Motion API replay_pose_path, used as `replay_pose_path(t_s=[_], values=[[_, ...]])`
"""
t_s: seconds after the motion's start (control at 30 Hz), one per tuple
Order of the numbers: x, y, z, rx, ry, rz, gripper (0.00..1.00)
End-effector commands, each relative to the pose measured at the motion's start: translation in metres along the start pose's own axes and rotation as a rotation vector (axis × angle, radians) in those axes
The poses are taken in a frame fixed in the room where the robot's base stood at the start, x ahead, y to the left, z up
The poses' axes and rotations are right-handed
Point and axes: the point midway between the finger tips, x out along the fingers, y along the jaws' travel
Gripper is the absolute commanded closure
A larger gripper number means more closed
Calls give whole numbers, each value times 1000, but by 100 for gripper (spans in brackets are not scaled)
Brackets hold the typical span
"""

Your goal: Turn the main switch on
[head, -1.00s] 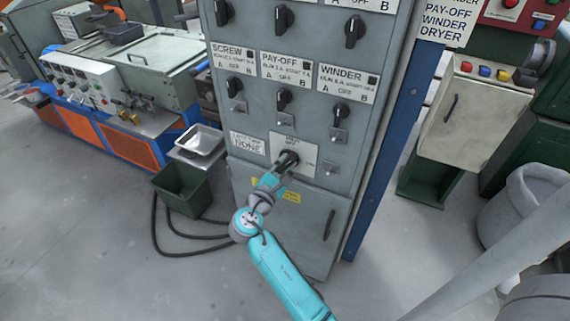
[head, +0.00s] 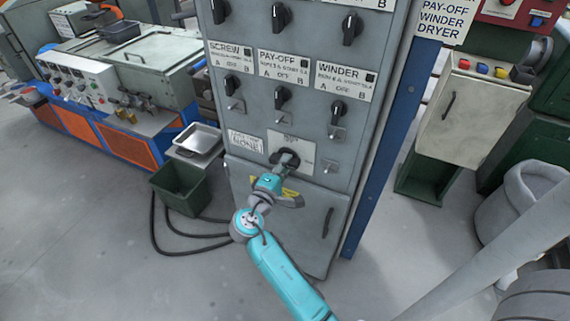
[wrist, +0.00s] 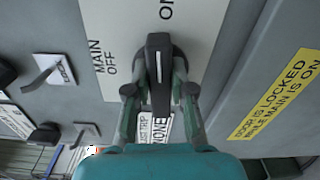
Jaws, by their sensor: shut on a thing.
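The main switch is a black rotary handle (wrist: 158,52) with a white line, on a white plate (wrist: 105,30) low on the grey cabinet. The plate reads MAIN OFF at the left and ON at the top in the wrist view. The handle lies roughly in line with ON, across from OFF. My gripper (wrist: 158,96) is shut on the handle, one finger on each side. In the head view the switch (head: 286,157) is partly hidden by my gripper (head: 278,167), which comes from below.
Several smaller black selector switches (head: 282,97) sit above on the cabinet. A yellow door-lock label (wrist: 288,95) is beside the plate; the cabinet door (head: 310,225) below is closed. A green bin (head: 180,188) and black hoses stand left. A blue post (head: 385,150) edges the right.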

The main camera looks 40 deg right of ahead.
Motion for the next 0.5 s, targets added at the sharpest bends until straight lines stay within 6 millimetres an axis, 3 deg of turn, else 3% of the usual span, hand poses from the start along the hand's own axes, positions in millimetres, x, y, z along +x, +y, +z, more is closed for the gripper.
replay_pose_path(t_s=[0.5], values=[[0,-2,0,139,0,-2,100]])
